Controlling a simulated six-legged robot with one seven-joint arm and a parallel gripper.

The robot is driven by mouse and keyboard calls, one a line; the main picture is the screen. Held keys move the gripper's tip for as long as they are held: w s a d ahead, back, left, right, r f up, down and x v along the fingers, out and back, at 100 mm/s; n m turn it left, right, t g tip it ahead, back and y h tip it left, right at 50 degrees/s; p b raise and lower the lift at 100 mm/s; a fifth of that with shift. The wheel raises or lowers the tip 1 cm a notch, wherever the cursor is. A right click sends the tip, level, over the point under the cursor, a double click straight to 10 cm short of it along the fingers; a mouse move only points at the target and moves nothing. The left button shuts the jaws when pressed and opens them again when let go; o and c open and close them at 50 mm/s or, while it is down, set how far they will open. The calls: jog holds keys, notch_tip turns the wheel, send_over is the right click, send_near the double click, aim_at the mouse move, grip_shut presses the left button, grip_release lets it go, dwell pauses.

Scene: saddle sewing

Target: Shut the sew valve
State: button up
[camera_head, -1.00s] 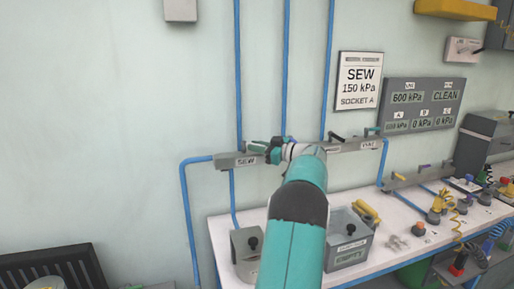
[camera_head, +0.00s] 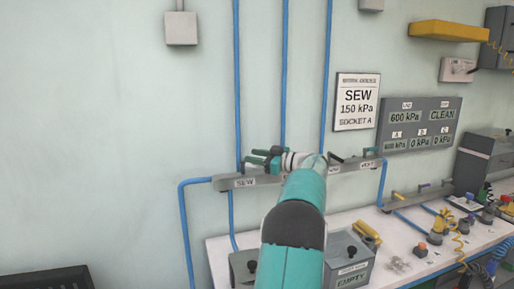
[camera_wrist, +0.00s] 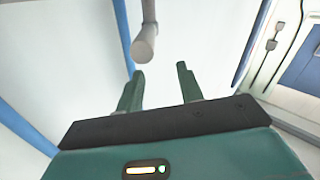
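The SEW label (camera_head: 244,183) sits on the left end of a grey wall rail (camera_head: 300,177). My gripper (camera_head: 257,158) is just above and to the right of this label, close to the rail. The sew valve's handle is not clearly seen in the head view; my gripper and arm cover that part. In the wrist view my gripper (camera_wrist: 161,76) has its two green fingers apart with nothing between them. A grey rod with a round end (camera_wrist: 145,44) lies just beyond the fingertips; I cannot tell for sure that it is the valve's handle.
Blue pipes (camera_head: 284,70) run up the wall from the rail. A sign (camera_head: 356,101) reads SEW 150 kPa SOCKET A. The display panel (camera_head: 418,125) shows 600 kPa and CLEAN. A white bench (camera_head: 395,235) below holds boxes and fittings.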

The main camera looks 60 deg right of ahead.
jog(key=s+a+r, duration=0.6)
jog(key=a+r, duration=0.2)
jog(key=a, duration=0.3)
jog(key=shift+a+r, duration=0.15)
jog(key=shift+r, duration=0.1)
jog(key=shift+c, duration=0.5)
